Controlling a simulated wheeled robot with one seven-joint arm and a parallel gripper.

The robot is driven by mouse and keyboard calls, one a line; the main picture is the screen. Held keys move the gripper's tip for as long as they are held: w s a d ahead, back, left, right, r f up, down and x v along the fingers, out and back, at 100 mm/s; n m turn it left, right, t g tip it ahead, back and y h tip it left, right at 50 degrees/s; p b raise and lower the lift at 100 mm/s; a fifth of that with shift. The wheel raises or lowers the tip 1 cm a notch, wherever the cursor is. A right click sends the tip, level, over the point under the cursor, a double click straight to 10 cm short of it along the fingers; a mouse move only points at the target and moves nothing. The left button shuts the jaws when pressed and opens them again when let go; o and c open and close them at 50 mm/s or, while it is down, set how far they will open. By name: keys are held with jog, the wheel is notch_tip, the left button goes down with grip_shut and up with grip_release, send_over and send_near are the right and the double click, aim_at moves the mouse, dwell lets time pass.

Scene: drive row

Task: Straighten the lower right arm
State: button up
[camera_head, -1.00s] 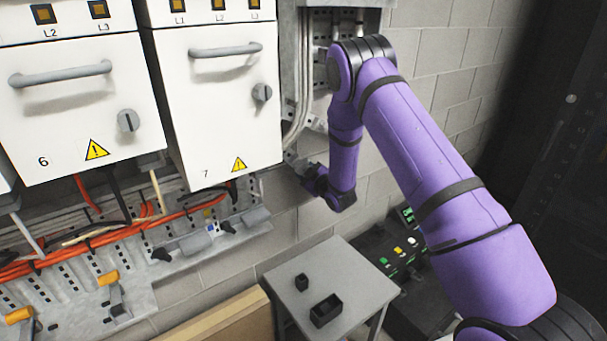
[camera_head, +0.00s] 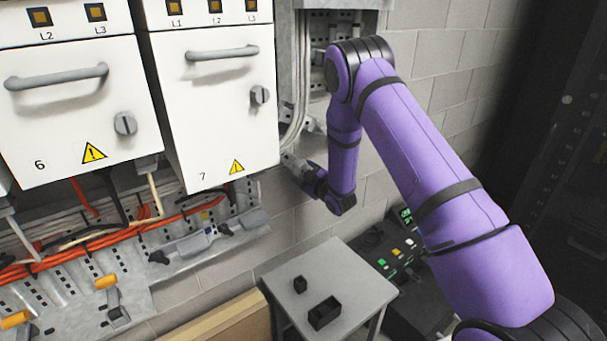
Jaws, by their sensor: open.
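Below cabinet 7, a light grey bar (camera_head: 198,244) with dark knobs near its ends lies on the metal rail, sloping up to the right. To its lower left, two pieces with orange grips stand on the perforated plate, one at its right part (camera_head: 106,282) and one at the picture's left edge (camera_head: 14,320). I cannot tell for certain which of these is the lower right arm. My gripper (camera_head: 297,168), at the end of my purple arm, is open and empty beside the rail's right end. Its fingers point up and left, and are small and partly hidden.
Cabinet 6 (camera_head: 75,130) and cabinet 7 (camera_head: 222,120) hang above the rail, with orange and black cables (camera_head: 90,236) beneath. A small grey table (camera_head: 345,270) with two black boxes stands below my gripper. A block wall (camera_head: 430,75) is behind my arm.

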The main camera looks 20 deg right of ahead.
jog(key=v, duration=1)
